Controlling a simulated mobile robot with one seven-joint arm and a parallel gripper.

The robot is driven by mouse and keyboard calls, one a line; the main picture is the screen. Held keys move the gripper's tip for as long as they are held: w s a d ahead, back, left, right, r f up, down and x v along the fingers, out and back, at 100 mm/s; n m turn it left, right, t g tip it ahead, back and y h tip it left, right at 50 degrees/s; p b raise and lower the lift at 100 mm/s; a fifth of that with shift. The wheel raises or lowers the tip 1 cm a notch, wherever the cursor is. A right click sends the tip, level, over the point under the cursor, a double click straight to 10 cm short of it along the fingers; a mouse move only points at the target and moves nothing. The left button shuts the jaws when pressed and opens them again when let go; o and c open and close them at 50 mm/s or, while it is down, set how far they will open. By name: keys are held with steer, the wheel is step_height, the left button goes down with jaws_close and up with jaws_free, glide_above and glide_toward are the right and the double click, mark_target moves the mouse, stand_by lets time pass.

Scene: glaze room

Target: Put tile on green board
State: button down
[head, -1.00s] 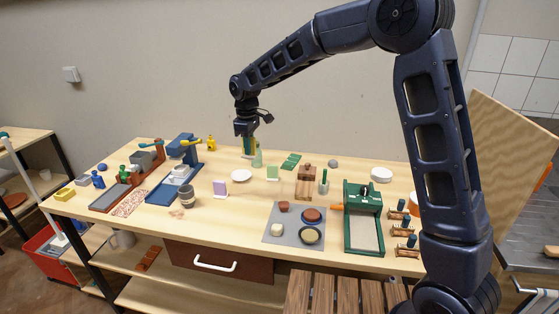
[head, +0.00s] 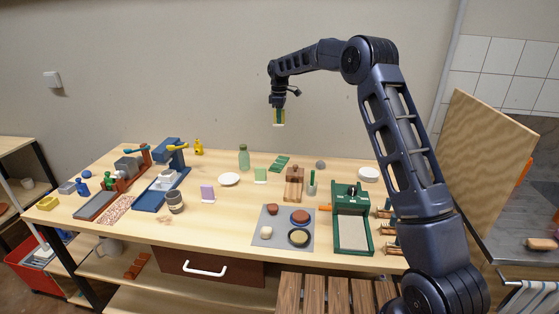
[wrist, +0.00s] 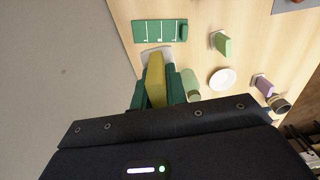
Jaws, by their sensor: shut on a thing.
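My gripper (head: 279,112) is high above the back of the table, its dark green fingers shut on a yellow tile (wrist: 156,80). The yellow tile has a pale foot at its lower end, and in the head view (head: 279,122) it hangs clear of the table. The green board (head: 279,163) lies flat near the table's back edge, below my gripper. In the wrist view the board (wrist: 154,31) has thin white lines across it and a darker green piece at its right end. Between the lines it looks bare.
A green tile (head: 260,175) and a purple tile (head: 207,191) stand on pale feet. A green bottle (head: 244,157) and a white dish (head: 229,179) are left of the board. A wooden block (head: 293,190) stands in front of it. The wall is close behind.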

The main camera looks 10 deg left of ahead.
step_height(320, 180, down, 20)
steer(key=shift+r, duration=0.1)
stand_by(0.5)
steer(key=c, duration=1.4)
jaws_free()
step_height(320, 180, up, 12)
